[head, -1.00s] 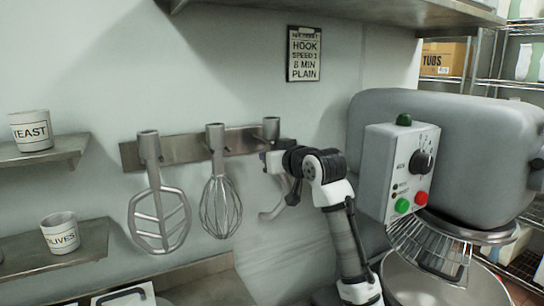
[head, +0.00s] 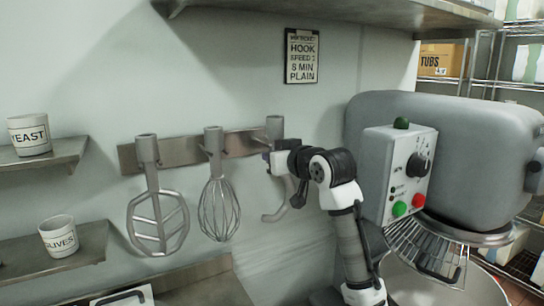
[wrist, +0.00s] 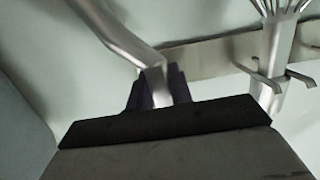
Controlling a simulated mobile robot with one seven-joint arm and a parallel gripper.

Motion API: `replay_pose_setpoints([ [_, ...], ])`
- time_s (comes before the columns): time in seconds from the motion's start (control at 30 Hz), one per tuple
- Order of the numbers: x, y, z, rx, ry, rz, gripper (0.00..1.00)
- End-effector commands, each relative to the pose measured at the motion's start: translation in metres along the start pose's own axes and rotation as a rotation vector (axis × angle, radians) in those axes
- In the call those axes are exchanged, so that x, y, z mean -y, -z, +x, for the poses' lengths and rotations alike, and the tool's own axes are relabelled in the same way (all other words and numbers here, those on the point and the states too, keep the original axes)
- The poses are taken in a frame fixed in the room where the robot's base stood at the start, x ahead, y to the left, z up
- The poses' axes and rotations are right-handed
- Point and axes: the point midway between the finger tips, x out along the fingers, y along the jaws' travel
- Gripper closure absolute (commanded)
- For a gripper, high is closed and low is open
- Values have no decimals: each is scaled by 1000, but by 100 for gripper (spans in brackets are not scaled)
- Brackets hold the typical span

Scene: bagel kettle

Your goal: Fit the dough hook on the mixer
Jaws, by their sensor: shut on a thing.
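The dough hook (head: 277,205) is a grey metal hook at the right end of the wall rack. Its collar (head: 275,127) shows above my gripper (head: 270,162), and its curved end hangs below. My gripper is shut on its shank. In the wrist view, the shank (wrist: 156,82) passes between the dark fingertips (wrist: 158,90); the rack shows behind it. I cannot tell whether the hook is clear of its peg. The mixer (head: 440,140) stands at the right, with a wire guard (head: 425,245) over its bowl (head: 420,292). The mixer's attachment point is hidden.
A flat beater (head: 157,215) and a whisk (head: 218,205) hang on the rack (head: 185,149), left of the hook. The whisk is close by in the wrist view (wrist: 270,55). A shelf (head: 340,15) runs overhead. A sign (head: 301,56) hangs above the rack.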

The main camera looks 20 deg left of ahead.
Motion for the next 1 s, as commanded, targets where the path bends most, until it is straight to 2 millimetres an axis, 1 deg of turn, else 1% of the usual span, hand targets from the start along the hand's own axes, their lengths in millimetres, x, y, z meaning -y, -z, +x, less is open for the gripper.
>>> replay_pose_setpoints([
  [0.1, -1, 0, -9, -5, -1, -1, 100],
  [1.0, 0, -11, -68, -4, -1, -1, 100],
])
